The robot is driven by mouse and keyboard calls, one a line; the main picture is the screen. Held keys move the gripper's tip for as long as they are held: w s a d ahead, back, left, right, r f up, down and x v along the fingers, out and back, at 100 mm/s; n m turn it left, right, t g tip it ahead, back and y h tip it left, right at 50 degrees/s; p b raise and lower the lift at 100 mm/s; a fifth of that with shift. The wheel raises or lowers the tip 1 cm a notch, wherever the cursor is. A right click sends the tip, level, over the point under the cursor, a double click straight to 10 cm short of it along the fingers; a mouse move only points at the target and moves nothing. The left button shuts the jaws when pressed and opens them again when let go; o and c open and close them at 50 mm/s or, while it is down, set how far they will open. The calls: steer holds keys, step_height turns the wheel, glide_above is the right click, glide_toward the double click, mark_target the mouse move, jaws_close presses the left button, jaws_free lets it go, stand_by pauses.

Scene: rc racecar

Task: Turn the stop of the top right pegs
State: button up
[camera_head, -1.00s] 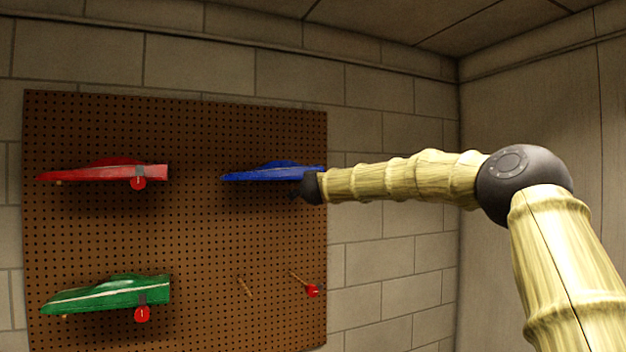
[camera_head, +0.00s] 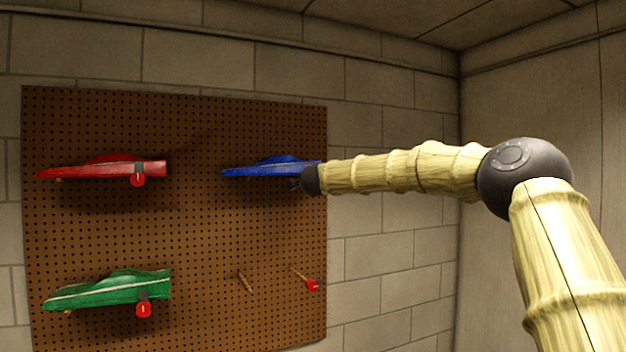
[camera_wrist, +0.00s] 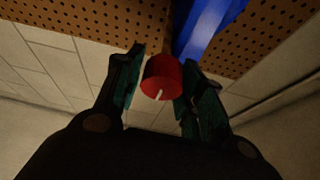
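The blue racecar (camera_head: 268,168) rests on the top right pegs of the pegboard. Its red stop (camera_wrist: 162,77) shows in the wrist view as a round knob with a white line, just below the car's blue body (camera_wrist: 207,28). In the head view this stop is hidden by my arm's end. My gripper (camera_wrist: 160,85) is around the stop, one finger on each side. A narrow gap shows beside the left finger; the right finger is very near the stop, and contact is unclear. In the head view my gripper (camera_head: 296,185) is small and dark under the car's right end.
A red car (camera_head: 100,170) with a red stop (camera_head: 138,180) hangs top left, and a green car (camera_head: 105,290) with a red stop (camera_head: 144,309) bottom left. The bottom right pegs (camera_head: 303,277) are empty of a car. The pegboard (camera_head: 195,230) hangs on a block wall.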

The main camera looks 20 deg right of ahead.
steer(key=shift+o, duration=0.6)
steer(key=shift+d, duration=0.1)
steer(key=shift+s, duration=0.1)
steer(key=shift+s+a, duration=0.2)
steer(key=shift+a, duration=0.1)
steer(key=v, duration=1.1)
steer(key=shift+s, duration=0.2)
steer(key=shift+d, duration=0.15)
